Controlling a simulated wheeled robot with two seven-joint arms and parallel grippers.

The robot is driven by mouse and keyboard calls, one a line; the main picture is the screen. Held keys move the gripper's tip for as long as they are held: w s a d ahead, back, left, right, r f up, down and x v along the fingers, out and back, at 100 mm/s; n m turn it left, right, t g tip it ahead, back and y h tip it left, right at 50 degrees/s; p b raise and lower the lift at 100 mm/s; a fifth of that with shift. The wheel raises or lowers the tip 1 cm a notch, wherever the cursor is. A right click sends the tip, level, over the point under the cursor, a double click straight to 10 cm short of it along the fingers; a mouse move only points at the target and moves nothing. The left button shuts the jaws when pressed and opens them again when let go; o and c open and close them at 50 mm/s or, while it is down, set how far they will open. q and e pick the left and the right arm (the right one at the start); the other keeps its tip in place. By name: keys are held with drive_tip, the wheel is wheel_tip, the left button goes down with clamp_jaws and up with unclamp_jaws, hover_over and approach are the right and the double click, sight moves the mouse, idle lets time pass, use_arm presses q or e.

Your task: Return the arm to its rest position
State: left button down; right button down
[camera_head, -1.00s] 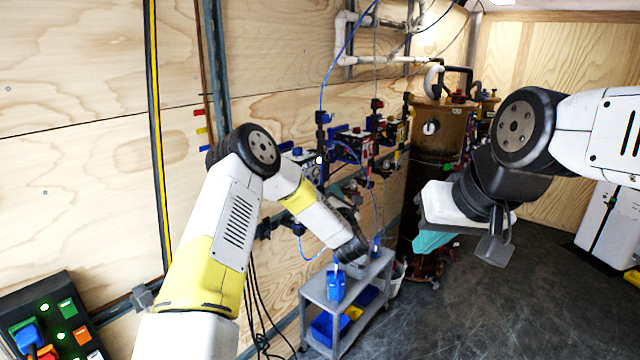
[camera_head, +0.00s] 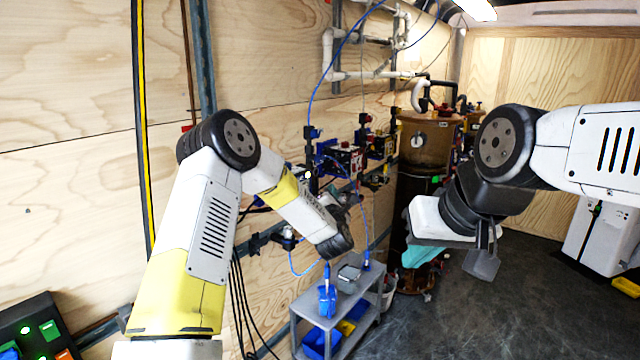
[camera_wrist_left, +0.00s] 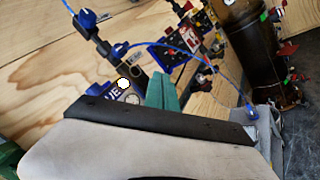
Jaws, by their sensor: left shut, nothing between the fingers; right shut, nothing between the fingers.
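My left arm (camera_head: 195,245) is bent at a black elbow, and its forearm slopes down to the right. My left gripper (camera_head: 345,197) is small and partly hidden behind the wrist, in front of the wall devices and above the grey cart. A teal fingertip (camera_wrist_left: 162,92) shows in the left wrist view; it is shut with nothing seen in it. My right arm (camera_head: 590,145) comes in from the right and bends down. My right gripper (camera_head: 418,256) shows as a teal tip below the white wrist part, shut and apart from other things.
A grey cart (camera_head: 310,305) with blue items stands below my left wrist. Valve devices with a blue hose line the plywood wall (camera_head: 345,158). A brown tank (camera_head: 428,145) stands behind. A white cabinet (camera_head: 600,235) is at the right. The dark floor (camera_head: 440,325) is mostly open.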

use_arm(q)
drive_tip(key=s+r+m+g+h, duration=0.3)
drive_tip(key=s+r+m+h, duration=0.15)
drive_tip(key=r+m, duration=0.5)
drive_tip(key=s+a+r+m+g, duration=0.2)
drive_tip(key=s+m, duration=0.2)
drive_tip(key=s, duration=0.1)
drive_tip(key=s+a+r+m+g, duration=0.1)
drive_tip(key=s+a+m, duration=0.2)
drive_tip(key=s, duration=0.2)
drive_tip(key=s+a+f+m+g+y, duration=0.1)
drive_tip(key=s+a+m+g, duration=0.2)
drive_tip(key=s, duration=1.2)
drive_tip(key=s+a+f+m+g+y, duration=0.1)
drive_tip(key=s+a+m, duration=0.6)
drive_tip(key=s, duration=0.9)
drive_tip(key=a+f+g, duration=0.1)
drive_tip(key=g, duration=0.1)
drive_tip(key=shift+a+f+g, duration=0.2)
drive_tip(key=shift+a+g, duration=0.1)
drive_tip(key=shift+g, duration=0.1)
idle(2.4)
